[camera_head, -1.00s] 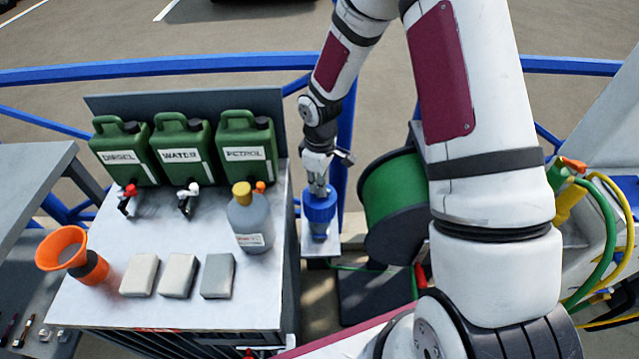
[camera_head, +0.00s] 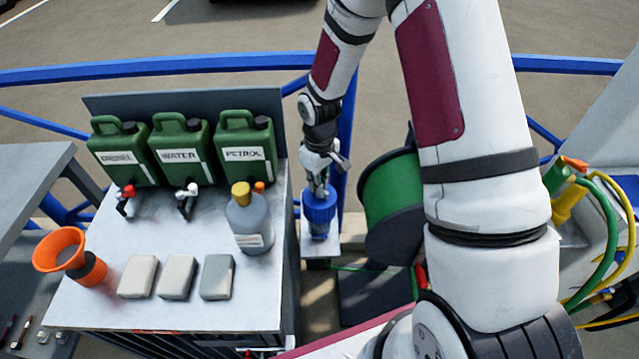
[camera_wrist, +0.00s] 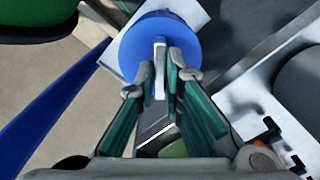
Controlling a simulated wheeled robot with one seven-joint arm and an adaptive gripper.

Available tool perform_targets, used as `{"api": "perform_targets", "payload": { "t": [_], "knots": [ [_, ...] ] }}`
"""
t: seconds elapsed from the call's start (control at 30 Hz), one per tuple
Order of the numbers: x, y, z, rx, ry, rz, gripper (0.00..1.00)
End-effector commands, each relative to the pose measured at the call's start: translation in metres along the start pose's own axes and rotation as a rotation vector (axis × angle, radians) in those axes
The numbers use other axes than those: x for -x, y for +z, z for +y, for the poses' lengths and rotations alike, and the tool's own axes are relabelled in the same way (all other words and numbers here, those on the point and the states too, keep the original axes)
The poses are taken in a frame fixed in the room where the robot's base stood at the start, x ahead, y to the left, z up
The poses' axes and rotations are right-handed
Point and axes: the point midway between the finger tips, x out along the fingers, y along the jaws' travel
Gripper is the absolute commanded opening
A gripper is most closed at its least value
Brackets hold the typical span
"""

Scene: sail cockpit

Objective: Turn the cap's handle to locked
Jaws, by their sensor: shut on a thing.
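The blue round cap (camera_head: 319,206) sits on a small pale stand beside the worktop in the head view. It also shows from above in the wrist view (camera_wrist: 190,37), where its pale, bar-shaped handle (camera_wrist: 160,43) stands up across its middle. My gripper (camera_head: 319,188) reaches down onto the cap from above. In the wrist view my gripper (camera_wrist: 161,68) is shut on the handle, with a green-padded finger on each side. The handle's lower part is hidden between the fingers. I cannot make out any lock marks on the cap.
The worktop (camera_head: 100,305) on the left holds a grey bottle (camera_head: 250,222), green canisters (camera_head: 180,150), an orange funnel (camera_head: 60,250) and several blocks. A green hose reel (camera_head: 388,195) stands close to the right of the cap. A blue railing (camera_head: 200,62) runs behind.

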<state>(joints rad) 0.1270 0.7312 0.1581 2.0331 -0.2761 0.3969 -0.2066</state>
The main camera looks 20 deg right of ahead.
Motion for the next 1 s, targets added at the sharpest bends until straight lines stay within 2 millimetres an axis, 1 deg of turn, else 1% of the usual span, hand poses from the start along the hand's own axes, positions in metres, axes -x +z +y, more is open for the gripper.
{"api": "perform_targets", "payload": {
  "t": [0.13, 0.17, 0.2, 0.23, 0.53, 0.67, 0.77, 1.0],
  "knots": [
    [0.000, 0.000, -0.001, 0.001, -0.001, 0.000, 0.00],
    [0.000, 0.000, -0.001, 0.001, -0.001, 0.000, 0.14],
    [0.000, 0.000, -0.001, 0.001, -0.001, 0.000, 0.23],
    [0.000, 0.000, -0.001, 0.001, -0.001, 0.000, 0.30],
    [0.000, 0.000, 0.000, 0.001, 0.000, 0.000, 0.30],
    [0.008, -0.001, 0.000, 0.000, 0.000, 0.002, 0.30],
    [0.023, -0.001, 0.000, 0.000, 0.001, 0.004, 0.30],
    [0.072, -0.001, 0.001, 0.000, 0.002, 0.004, 0.30]
  ]
}}
